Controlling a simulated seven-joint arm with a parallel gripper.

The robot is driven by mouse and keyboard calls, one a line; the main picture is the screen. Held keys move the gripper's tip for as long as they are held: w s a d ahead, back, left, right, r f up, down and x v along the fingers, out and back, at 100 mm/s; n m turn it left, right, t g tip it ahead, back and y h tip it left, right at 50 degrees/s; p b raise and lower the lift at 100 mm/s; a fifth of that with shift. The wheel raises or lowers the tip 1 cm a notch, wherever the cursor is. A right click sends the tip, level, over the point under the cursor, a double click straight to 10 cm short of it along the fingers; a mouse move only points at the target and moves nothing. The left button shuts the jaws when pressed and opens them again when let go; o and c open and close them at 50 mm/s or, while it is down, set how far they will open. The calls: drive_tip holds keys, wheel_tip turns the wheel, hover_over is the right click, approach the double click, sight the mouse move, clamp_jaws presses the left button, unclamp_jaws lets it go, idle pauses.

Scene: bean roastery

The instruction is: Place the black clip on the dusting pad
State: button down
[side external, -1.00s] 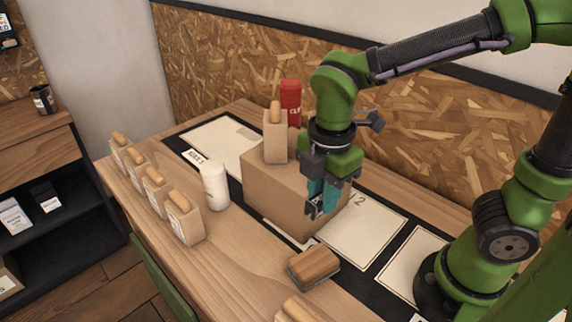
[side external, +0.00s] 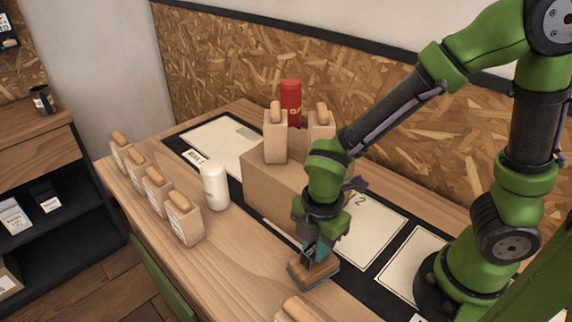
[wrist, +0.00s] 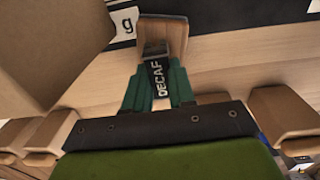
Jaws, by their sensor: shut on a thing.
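The black clip (wrist: 157,76), marked DECAF in white, is between the teal fingers of my gripper (wrist: 153,84) in the wrist view. My gripper is shut on it and points down. The dusting pad, a brown wooden-topped block with a grey base (side external: 318,273), lies on the table in the side view, directly below my gripper (side external: 315,252). It also shows in the wrist view (wrist: 172,36), with the clip's far end overlapping it. I cannot tell whether the clip touches the pad. In the side view the fingers largely hide the clip.
A large cardboard box (side external: 270,190) stands close behind my gripper, with bags (side external: 275,140) and a red bottle (side external: 291,98) nearby. A white canister (side external: 214,186) and a row of bags (side external: 184,218) stand to the left. The table left of the pad is clear.

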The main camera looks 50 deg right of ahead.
drive_tip(key=shift+f, duration=0.5)
drive_tip(key=c, duration=0.9)
unclamp_jaws()
drive_tip(key=shift+f, duration=0.1)
drive_tip(key=shift+c, duration=0.2)
wheel_tip(320, 180, up, 11)
drive_tip(key=s+d+r+m+t+y, duration=0.1)
drive_tip(key=d+r+m+t, duration=0.5)
drive_tip(key=m, duration=1.6)
drive_tip(key=shift+s+d+r+t+y, duration=0.15)
drive_tip(key=shift+d+r+t+y, duration=0.3)
drive_tip(key=shift+d+r, duration=1.6)
